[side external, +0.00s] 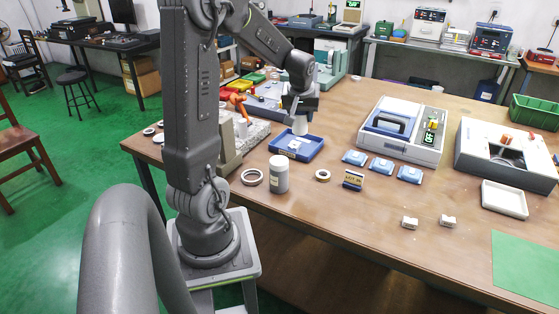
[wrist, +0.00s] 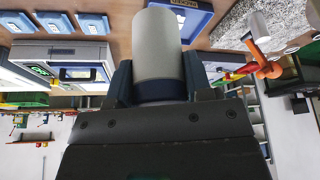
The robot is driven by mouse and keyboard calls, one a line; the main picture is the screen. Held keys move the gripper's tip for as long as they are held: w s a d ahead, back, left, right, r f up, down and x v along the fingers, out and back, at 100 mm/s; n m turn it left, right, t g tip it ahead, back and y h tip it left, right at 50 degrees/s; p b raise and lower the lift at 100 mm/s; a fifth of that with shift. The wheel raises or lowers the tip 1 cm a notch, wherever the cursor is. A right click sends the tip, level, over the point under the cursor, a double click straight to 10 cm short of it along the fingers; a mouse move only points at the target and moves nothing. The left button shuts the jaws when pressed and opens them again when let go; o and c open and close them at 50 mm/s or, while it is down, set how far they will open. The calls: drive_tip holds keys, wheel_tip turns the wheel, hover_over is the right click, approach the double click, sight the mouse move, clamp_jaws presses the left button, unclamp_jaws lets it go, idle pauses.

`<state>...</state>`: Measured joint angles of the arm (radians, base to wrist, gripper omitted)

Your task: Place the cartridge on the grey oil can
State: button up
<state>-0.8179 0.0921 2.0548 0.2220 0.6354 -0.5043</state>
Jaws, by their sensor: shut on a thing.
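The cartridge, a pale grey-white cylinder with a dark blue end, is held between the fingers of my gripper in the wrist view (wrist: 158,45). In the side view my gripper (side external: 300,108) points down, with the pale cartridge (side external: 300,126) below it, over the back part of a blue tray (side external: 283,151). I cannot tell whether the cartridge touches the tray. The grey oil can (side external: 279,176) appears to be the upright grey cylinder with a pale top, standing on the table in front of the tray. Nothing is seen on top of it.
Rings (side external: 252,177) and (side external: 323,175) lie either side of the can. A lot sign (side external: 353,180) and several blue packets (side external: 382,166) are to the right. A granite plate (side external: 256,133) with an orange-jointed stand (side external: 238,101) is left of the tray.

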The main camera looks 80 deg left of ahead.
drive_tip(key=s+n, duration=0.1)
drive_tip(key=s, duration=0.5)
hover_over(279, 159)
drive_tip(key=shift+n+g, duration=0.3)
drive_tip(key=shift+f, duration=3.85)
drive_tip(key=shift+f, duration=0.2)
drive_tip(key=o, duration=1)
